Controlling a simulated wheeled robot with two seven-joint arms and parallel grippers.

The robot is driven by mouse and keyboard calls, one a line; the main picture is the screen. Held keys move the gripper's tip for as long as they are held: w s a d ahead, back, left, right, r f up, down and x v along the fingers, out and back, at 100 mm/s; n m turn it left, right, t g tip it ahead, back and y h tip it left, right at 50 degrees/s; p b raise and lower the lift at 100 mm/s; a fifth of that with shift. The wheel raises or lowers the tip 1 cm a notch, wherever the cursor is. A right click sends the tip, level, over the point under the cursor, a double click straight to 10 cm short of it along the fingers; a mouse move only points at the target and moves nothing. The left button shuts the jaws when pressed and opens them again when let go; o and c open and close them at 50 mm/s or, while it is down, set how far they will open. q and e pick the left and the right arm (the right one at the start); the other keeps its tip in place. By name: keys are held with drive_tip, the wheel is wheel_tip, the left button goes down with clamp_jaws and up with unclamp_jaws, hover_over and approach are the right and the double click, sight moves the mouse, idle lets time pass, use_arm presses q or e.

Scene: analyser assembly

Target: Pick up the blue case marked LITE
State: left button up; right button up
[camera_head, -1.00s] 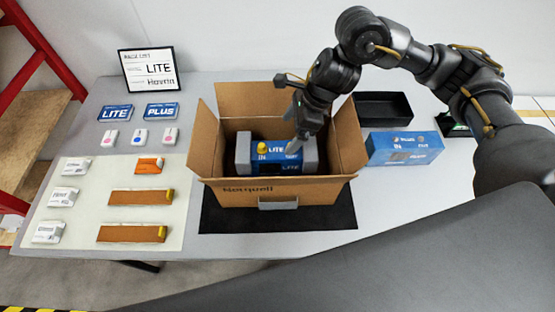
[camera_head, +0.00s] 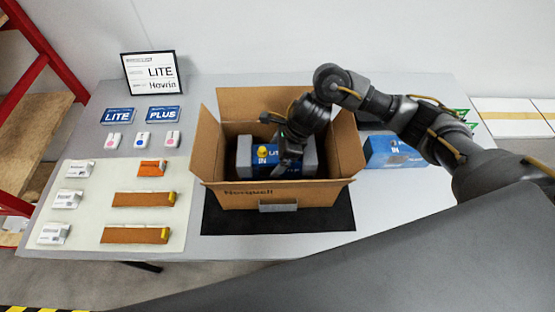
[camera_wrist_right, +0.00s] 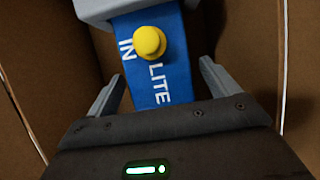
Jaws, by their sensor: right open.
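The blue case marked LITE (camera_head: 270,157) sits inside the open cardboard box (camera_head: 250,193), with grey blocks at both its ends and a yellow knob on top. In the right wrist view the case (camera_wrist_right: 155,70) shows "IN" and "LITE" beside the yellow knob (camera_wrist_right: 149,41). My right gripper (camera_head: 286,165) reaches down into the box over the case and hides part of it. In the right wrist view its two fingers (camera_wrist_right: 160,90) are apart, one on each side of the blue case; contact cannot be told. My left gripper is not in view.
The box flaps stand open around the case. A blue PLUS case (camera_head: 392,151) stands right of the box, partly behind my arm. Blue LITE and PLUS cards, small white packs and orange-brown strips lie left. A framed sign (camera_head: 151,72) stands at the back left.

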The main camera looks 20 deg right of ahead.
drive_tip(key=shift+f, duration=0.15)
drive_tip(key=c, duration=1.6)
drive_tip(key=shift+c, duration=0.6)
drive_tip(key=shift+w, duration=0.1)
drive_tip(key=shift+r, duration=0.2)
wheel_tip(320, 180, up, 10)
drive_tip(key=shift+f+b, duration=0.1)
drive_tip(key=shift+b, duration=0.4)
